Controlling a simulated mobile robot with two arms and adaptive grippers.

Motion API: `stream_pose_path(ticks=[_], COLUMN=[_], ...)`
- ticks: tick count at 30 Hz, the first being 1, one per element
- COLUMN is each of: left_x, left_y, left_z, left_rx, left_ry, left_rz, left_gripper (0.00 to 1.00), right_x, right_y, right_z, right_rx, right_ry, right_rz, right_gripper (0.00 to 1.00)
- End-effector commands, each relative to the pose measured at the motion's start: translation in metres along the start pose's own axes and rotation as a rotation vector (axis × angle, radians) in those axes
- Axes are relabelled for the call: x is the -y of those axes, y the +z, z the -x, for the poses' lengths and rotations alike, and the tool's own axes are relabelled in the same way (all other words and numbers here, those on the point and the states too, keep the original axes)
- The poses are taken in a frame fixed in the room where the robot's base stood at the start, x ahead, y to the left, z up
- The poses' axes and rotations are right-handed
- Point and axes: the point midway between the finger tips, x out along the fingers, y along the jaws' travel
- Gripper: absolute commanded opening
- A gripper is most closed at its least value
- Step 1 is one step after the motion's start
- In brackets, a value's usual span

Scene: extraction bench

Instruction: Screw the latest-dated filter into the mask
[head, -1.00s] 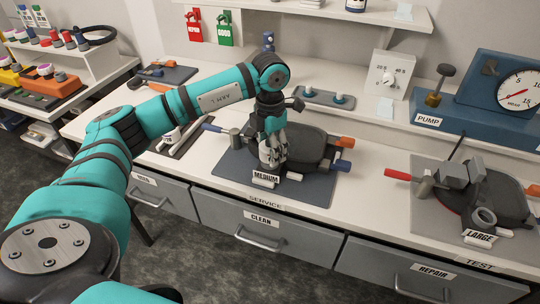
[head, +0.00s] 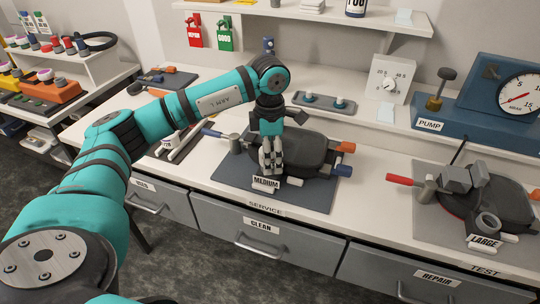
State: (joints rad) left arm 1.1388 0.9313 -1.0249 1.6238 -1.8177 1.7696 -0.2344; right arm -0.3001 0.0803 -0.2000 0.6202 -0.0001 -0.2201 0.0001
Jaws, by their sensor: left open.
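A black mask (head: 308,150) lies on a dark mat (head: 228,172) with a label reading MEDIUM (head: 266,183). My left gripper (head: 272,168) points down over the left part of this mask, with its fingers low and close to it. It is open; whether it touches anything is hidden. A second dark mask (head: 508,204) lies on a grey mat (head: 428,212) at the right, by a label reading LARGE. I cannot make out any filter or date on one. My right gripper is not in view.
A blue pump unit (head: 470,135) with a gauge stands at the back right, and a timer box (head: 388,80) stands behind the mats. A shelf (head: 300,12) runs above. Drawers (head: 266,235) are under the bench edge. A rack with coloured items (head: 55,50) is far left.

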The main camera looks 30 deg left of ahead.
Motion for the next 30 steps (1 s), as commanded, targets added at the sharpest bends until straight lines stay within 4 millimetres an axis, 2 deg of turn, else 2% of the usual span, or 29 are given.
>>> stream_pose_path(ticks=[5, 30], left_x=[0.0, 0.0], left_y=[0.0, 0.0], left_z=[0.001, 0.002], left_rx=[0.0, -0.001], left_ry=[-0.001, -0.001], left_rz=[0.126, 1.633], left_gripper=[0.77, 0.77], right_x=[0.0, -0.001], right_y=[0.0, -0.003], right_z=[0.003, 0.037], right_rx=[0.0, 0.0], right_ry=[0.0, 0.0], right_rz=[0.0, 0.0], right_gripper=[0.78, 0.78])
